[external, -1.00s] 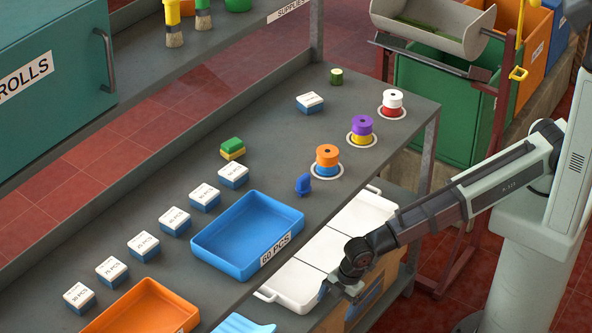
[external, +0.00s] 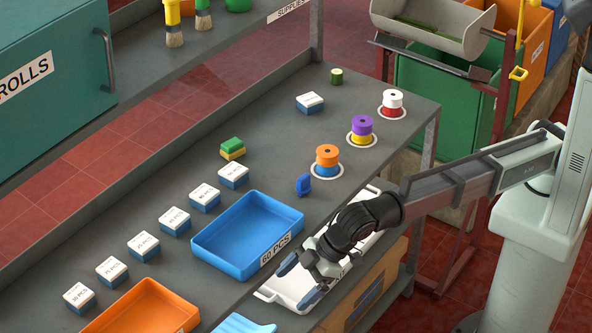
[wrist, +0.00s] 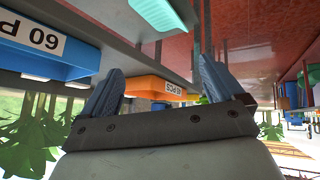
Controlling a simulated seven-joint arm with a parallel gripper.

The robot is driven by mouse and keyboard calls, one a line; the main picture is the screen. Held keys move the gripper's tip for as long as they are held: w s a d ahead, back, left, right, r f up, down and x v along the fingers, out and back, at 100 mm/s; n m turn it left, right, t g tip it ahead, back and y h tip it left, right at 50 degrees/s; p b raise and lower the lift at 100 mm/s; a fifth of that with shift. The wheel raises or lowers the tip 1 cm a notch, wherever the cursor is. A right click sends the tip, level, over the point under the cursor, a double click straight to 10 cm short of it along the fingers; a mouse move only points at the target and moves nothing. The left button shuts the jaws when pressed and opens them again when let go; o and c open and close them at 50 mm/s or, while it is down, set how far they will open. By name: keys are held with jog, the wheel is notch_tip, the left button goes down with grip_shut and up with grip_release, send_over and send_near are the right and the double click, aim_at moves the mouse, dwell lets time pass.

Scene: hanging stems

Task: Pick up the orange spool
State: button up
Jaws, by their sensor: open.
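The orange spool (external: 327,154) is upright on the bench in the external view, stacked on a blue spool (external: 326,169) within a white ring. It is near the bench's front edge. My gripper (external: 297,281) is open and empty, low and to the left of the spool, in front of the blue tray and beyond the bench edge. In the wrist view my gripper (wrist: 160,78) shows two spread blue-grey fingers with nothing between them. The orange spool does not show in the wrist view.
A small blue object (external: 303,185) stands just left of the orange spool. A purple-on-yellow stack (external: 362,127) and a white-on-red stack (external: 393,102) stand behind right. The blue tray (external: 233,262) and an orange tray (external: 150,289) lie left.

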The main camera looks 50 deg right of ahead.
jog(key=w+d+r+m+h, duration=0.2)
jog(key=w+d+r+m, duration=0.35)
jog(key=w+d, duration=0.2)
notch_tip(320, 180, up, 7)
jog(key=m+g+h, duration=0.4)
jog(key=m+g, duration=0.1)
jog(key=m, duration=2.1)
send_over(328, 151)
jog(key=f, duration=0.7)
jog(key=shift+w+f, duration=0.2)
jog(key=shift+f, duration=0.15)
jog(key=shift+s+f, duration=0.2)
jog(key=shift+f, duration=2.45)
jog(key=c, duration=1.1)
